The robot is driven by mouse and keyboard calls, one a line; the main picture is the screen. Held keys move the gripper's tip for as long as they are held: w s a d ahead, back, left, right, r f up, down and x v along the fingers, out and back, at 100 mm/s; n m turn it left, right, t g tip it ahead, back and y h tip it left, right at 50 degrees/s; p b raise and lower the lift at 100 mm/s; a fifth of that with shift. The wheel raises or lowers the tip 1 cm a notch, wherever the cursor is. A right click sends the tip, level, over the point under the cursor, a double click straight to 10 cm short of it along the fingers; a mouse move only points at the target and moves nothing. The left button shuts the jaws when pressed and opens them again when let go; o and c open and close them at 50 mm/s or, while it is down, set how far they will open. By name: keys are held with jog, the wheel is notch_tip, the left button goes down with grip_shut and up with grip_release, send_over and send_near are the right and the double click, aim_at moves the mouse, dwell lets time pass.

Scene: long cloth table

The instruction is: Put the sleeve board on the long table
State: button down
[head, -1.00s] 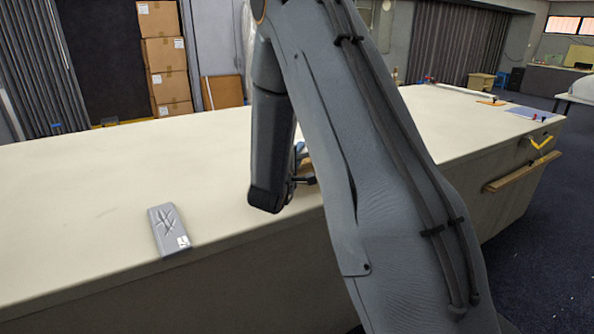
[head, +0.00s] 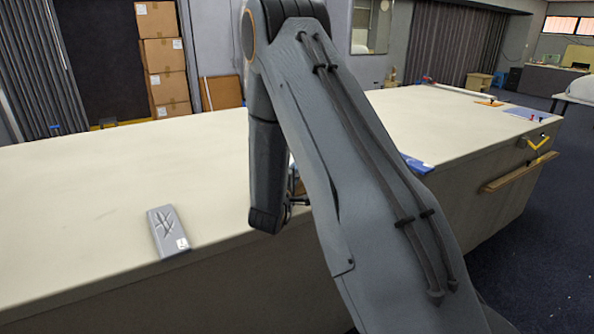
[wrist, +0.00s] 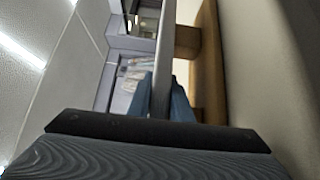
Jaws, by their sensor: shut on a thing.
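The sleeve board shows in the wrist view as a thin grey top board (wrist: 164,60) beside a brown wooden base (wrist: 208,65), joined by a wooden block. My gripper (wrist: 163,98) is shut on the grey top board, one blue finger on each side. The long table (head: 110,195) has a pale top and runs across the head view. There, my gripper (head: 297,203) is near the table's front edge, largely behind my own arm. Most of the sleeve board is hidden in that view. I cannot tell whether its base touches the table.
A grey case (head: 168,232) lies near the table's front edge at left. A blue item (head: 415,164) lies near the edge right of my arm. Small items, including an orange piece (head: 490,103), lie at the far right end. The left tabletop is mostly clear.

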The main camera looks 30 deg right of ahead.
jog(key=c, duration=1.6)
grip_release()
jog(key=shift+r, duration=0.1)
jog(key=b+v, duration=0.2)
jog(key=v, duration=1)
jog(key=shift+s, duration=0.1)
